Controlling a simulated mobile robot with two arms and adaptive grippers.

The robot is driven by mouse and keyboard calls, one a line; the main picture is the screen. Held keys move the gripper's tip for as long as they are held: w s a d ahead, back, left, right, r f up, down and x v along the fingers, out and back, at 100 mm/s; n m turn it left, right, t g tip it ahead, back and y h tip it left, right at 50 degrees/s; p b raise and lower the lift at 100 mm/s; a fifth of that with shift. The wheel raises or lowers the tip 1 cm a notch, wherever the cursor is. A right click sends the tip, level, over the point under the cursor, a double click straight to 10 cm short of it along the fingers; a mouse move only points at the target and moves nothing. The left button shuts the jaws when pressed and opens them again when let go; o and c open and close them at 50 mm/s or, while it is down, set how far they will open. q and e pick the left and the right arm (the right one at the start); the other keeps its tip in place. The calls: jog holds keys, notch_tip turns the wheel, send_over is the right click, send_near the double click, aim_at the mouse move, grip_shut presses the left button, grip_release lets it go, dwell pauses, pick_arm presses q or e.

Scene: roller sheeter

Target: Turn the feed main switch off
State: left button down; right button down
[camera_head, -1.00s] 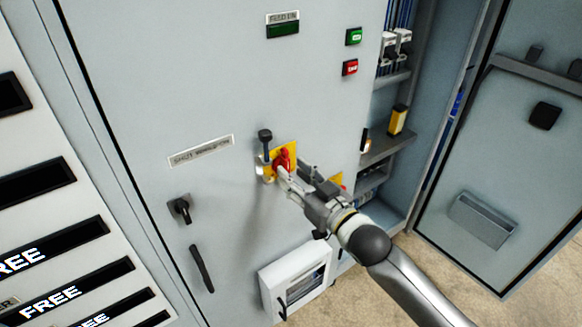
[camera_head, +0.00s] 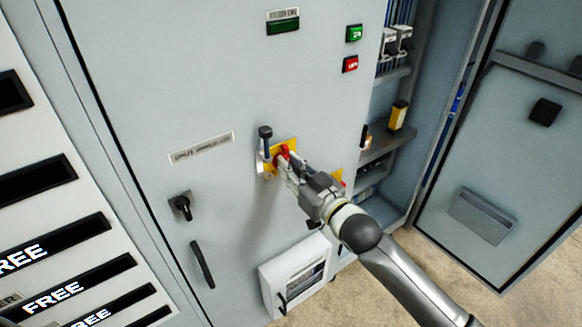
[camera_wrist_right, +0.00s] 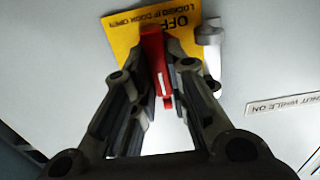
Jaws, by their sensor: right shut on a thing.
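The feed main switch is a red handle (camera_head: 283,152) on a yellow plate (camera_head: 269,174) on the grey cabinet door. In the right wrist view the red handle (camera_wrist_right: 155,55) stands between the two fingers, in front of the yellow plate (camera_wrist_right: 122,38) printed "OFF" and "LOCKED IF DOOR OPEN". My right gripper (camera_head: 287,164) is shut on the red handle; it also shows in the right wrist view (camera_wrist_right: 161,88). The fingers hide part of the handle and plate. My left gripper is not in view.
A dark-knobbed lever (camera_head: 265,134) stands just left of the plate. A black rotary knob (camera_head: 181,207) and a door handle (camera_head: 202,266) are lower left. A white box (camera_head: 296,277) juts out below. An open cabinet bay (camera_head: 390,150) is at the right.

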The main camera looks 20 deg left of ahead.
jog(key=shift+n, duration=0.3)
jog(key=n, duration=1.7)
jog(key=shift+s+a+f, duration=0.15)
jog(key=shift+s+f, duration=0.1)
jog(key=shift+f, duration=0.1)
jog(key=shift+n, duration=0.3)
jog(key=c, duration=1.4)
grip_release()
